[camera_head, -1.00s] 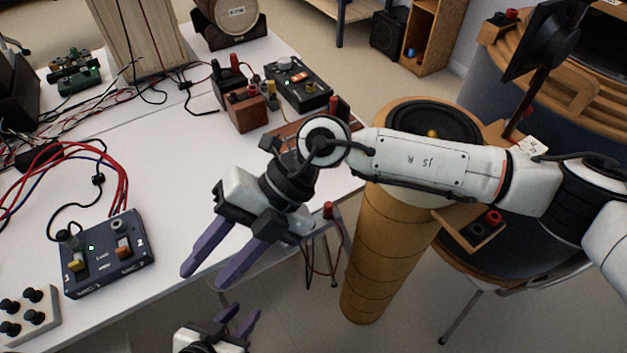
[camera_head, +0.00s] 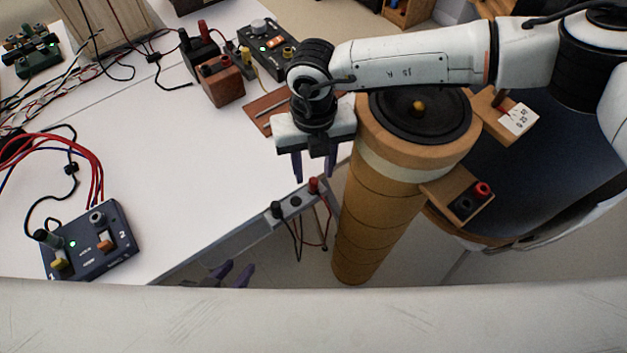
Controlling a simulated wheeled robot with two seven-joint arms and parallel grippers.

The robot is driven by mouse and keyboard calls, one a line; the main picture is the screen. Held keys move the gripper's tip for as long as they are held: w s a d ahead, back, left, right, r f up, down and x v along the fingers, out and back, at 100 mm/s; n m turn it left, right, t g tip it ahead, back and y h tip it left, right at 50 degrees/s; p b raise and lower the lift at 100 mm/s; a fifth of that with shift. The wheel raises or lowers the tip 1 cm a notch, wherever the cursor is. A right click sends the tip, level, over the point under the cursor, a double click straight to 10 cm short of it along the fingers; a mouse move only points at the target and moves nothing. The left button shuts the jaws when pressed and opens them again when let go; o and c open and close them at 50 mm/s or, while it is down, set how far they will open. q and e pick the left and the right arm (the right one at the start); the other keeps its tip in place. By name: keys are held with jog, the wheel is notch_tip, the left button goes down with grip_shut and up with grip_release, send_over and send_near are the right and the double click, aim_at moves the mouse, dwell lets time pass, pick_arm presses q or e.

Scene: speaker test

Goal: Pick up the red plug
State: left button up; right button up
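A red plug (camera_head: 314,186) stands at the right end of a narrow grey strip on the table's front edge, with a black plug (camera_head: 277,209) at the left end. Cables hang below them. My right gripper (camera_head: 313,168) points down just above and behind the red plug in the picture. My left gripper (camera_head: 234,272) is low, below the table edge. Its purple fingers are apart and look empty; the rest of it is mostly hidden behind a pale surface across the bottom.
A round wooden speaker column (camera_head: 380,220) stands right of the plug. Its side ledge holds a red terminal (camera_head: 482,190). A dark switch box (camera_head: 95,245) with cables is on the left. A brown box (camera_head: 220,82) and black amplifier (camera_head: 268,45) sit behind. The middle table is clear.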

aim_at(314, 179)
jog(key=shift+f, duration=1.8)
jog(key=shift+s, duration=0.1)
grip_shut()
jog(key=shift+r, duration=0.15)
notch_tip(314, 179, up, 18)
jog(key=b, duration=0.1)
